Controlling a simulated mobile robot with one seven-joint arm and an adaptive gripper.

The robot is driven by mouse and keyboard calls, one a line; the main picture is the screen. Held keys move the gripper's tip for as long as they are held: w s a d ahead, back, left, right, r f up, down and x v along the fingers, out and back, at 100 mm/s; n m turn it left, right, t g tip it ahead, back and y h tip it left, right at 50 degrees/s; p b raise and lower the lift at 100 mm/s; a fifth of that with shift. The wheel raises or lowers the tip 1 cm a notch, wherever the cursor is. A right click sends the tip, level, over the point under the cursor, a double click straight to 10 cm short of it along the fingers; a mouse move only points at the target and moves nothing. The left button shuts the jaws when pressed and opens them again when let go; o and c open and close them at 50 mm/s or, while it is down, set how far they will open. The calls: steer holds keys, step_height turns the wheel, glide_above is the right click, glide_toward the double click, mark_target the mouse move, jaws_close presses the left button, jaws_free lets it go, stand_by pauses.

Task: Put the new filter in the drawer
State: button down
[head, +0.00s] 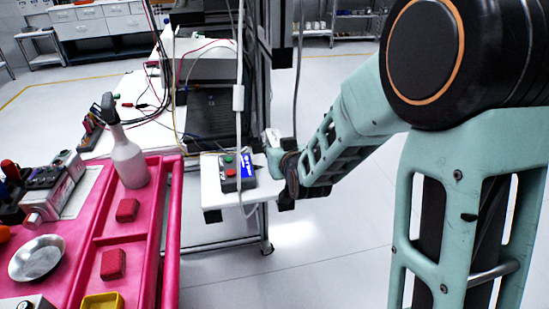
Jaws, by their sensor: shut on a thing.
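My gripper (276,160) is at the end of my teal arm, beside the right end of a small white shelf. It is shut on a small pale thing (271,138), mostly hidden by the gripper. I cannot tell from this view whether that thing is the new filter. White drawers (86,30) show in a cabinet at the far back left, and they look shut. No open drawer can be made out.
A control box (230,172) with red and green buttons sits on the white shelf (215,197). A pink cart (172,225) at left carries a spray bottle (128,150), red blocks (113,264) and a metal dish (36,258). Cables hang nearby. Floor at centre front is clear.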

steer(key=shift+w+a+f, duration=0.1)
steer(key=shift+a+f, duration=0.25)
steer(key=shift+f, duration=0.15)
steer(key=shift+f+b, duration=0.3)
steer(key=shift+f, duration=1.05)
steer(key=shift+f, duration=0.1)
steer(key=shift+f, duration=0.15)
steer(key=c, duration=1.6)
jaws_free()
